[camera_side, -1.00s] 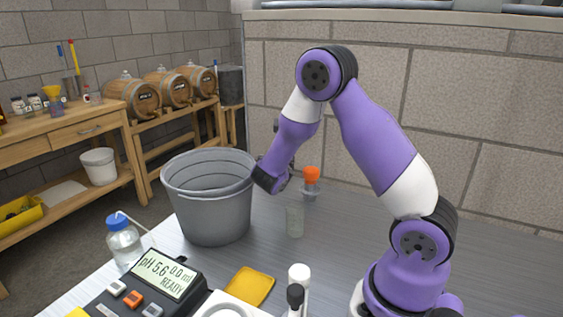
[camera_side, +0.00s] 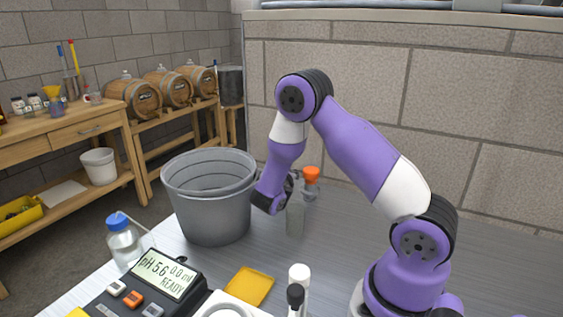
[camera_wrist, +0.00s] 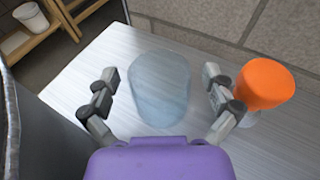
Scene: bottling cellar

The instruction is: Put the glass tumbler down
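The glass tumbler (camera_side: 295,221) is clear and stands upright on the grey table, to the right of the metal bucket. In the wrist view the tumbler (camera_wrist: 160,90) is between the two fingers of my gripper (camera_wrist: 161,80). A gap shows on each side, so the fingers are open and do not grip it. In the side view my gripper (camera_side: 288,194) is low, beside the upper part of the tumbler; its fingertips are hard to make out there.
An orange-capped clear vessel (camera_side: 311,180) stands close behind the tumbler, just right of my right finger in the wrist view (camera_wrist: 265,84). The grey bucket (camera_side: 211,205) is close on the left. A yellow tray (camera_side: 249,286) and pH meter (camera_side: 152,283) lie in front.

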